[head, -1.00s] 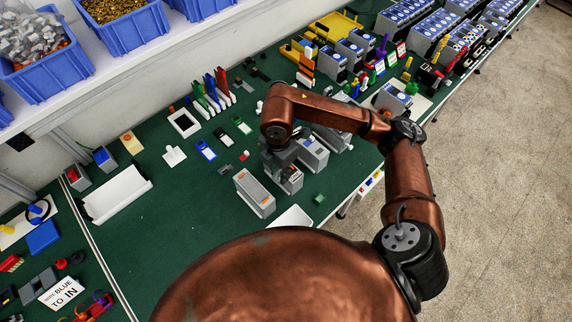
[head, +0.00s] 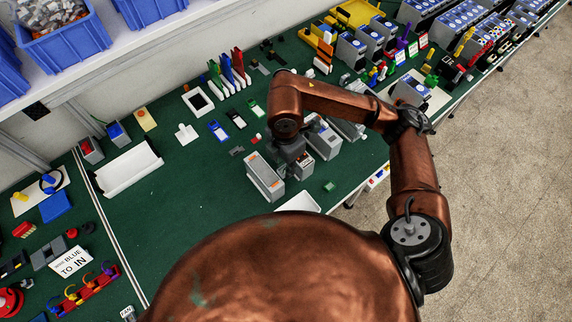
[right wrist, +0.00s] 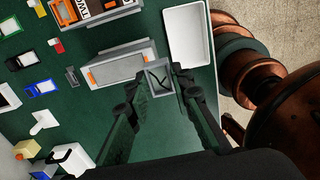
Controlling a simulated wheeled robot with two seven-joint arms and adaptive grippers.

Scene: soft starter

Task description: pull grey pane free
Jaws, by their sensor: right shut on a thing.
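My right gripper (right wrist: 160,90) reaches down among the grey units, and its tip also shows in the head view (head: 289,160). Its fingers are shut on a small grey square-edged piece (right wrist: 158,77), which appears to be the grey pane. The piece is at the end of a grey unit with orange marks (right wrist: 116,69); I cannot tell whether they touch. In the head view this unit (head: 264,178) stands just left of the gripper, and the arm hides much of the held piece. My left gripper is not in view.
A white tray (right wrist: 187,33) lies close by at the bench edge, also in the head view (head: 299,203). Another orange-marked unit (head: 323,138) stands just right of the gripper. Green bench surface (head: 195,190) is clear to the left.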

